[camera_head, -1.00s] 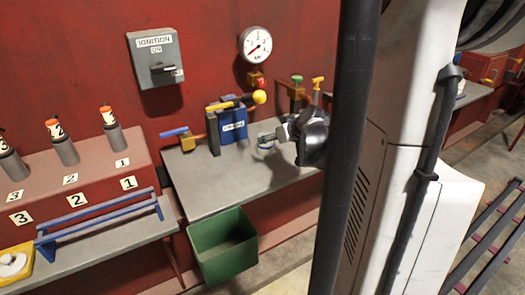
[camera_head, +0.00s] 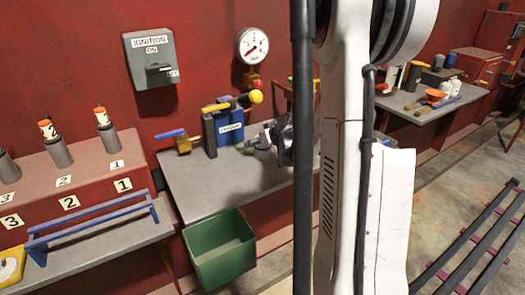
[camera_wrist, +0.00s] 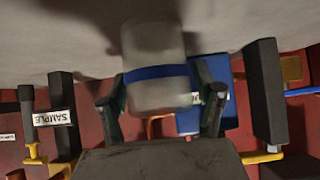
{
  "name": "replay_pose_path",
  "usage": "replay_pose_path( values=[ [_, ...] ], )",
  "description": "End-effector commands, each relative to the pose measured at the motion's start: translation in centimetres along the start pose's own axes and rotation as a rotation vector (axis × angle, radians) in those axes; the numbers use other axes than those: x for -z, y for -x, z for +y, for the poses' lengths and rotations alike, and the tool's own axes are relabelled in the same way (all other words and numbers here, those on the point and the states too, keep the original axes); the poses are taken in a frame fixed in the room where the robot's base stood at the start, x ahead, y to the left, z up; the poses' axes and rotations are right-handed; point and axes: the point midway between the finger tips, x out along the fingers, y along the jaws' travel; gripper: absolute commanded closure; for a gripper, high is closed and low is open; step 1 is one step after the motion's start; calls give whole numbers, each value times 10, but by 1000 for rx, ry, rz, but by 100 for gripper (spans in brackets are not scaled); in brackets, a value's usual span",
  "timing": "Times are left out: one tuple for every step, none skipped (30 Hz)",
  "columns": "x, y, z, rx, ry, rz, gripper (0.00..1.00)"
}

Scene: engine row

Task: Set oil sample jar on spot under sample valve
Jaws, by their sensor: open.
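The oil sample jar (camera_wrist: 152,45), pale and clear with a blue band, is between the two fingers of my gripper (camera_wrist: 160,95) in the wrist view. The fingers are open, one on each side of it. The jar's far end is against the grey bench top in the picture; I cannot tell whether it touches. A SAMPLE label (camera_wrist: 52,118) on a dark post with yellow fittings is left of the jar. In the head view my gripper (camera_head: 268,138) is low over the bench, right of a blue labelled box; the jar is hard to make out and the spot is not distinguishable.
The grey bench (camera_head: 205,190) has free room in front. A blue box (camera_head: 229,127) and yellow-handled valve (camera_head: 216,107) stand at the wall, with a gauge (camera_head: 253,46) above. A green bin (camera_head: 220,248) hangs at the front edge. My arm hides the bench's right part.

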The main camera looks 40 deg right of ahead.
Motion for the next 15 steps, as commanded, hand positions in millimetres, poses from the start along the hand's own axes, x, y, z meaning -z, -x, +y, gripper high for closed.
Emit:
replay_pose_path(
  values=[
    [0,-3,0,0,0,0,34],
    [0,-4,0,0,0,0,34],
    [0,-5,0,0,0,0,34],
    [0,-5,0,0,0,0,34],
    [0,-5,0,0,0,0,34],
    [0,-5,0,0,0,0,34],
    [0,-5,0,0,0,0,34],
    [0,-5,0,0,0,0,34],
    [0,-5,0,0,0,0,34],
    [0,-5,0,0,0,0,38],
    [0,-5,0,0,0,0,43],
    [0,-5,0,0,0,0,48],
    [0,-5,0,0,0,0,52],
    [0,-5,0,0,0,0,56],
    [0,-5,0,0,0,0,61]
  ],
)
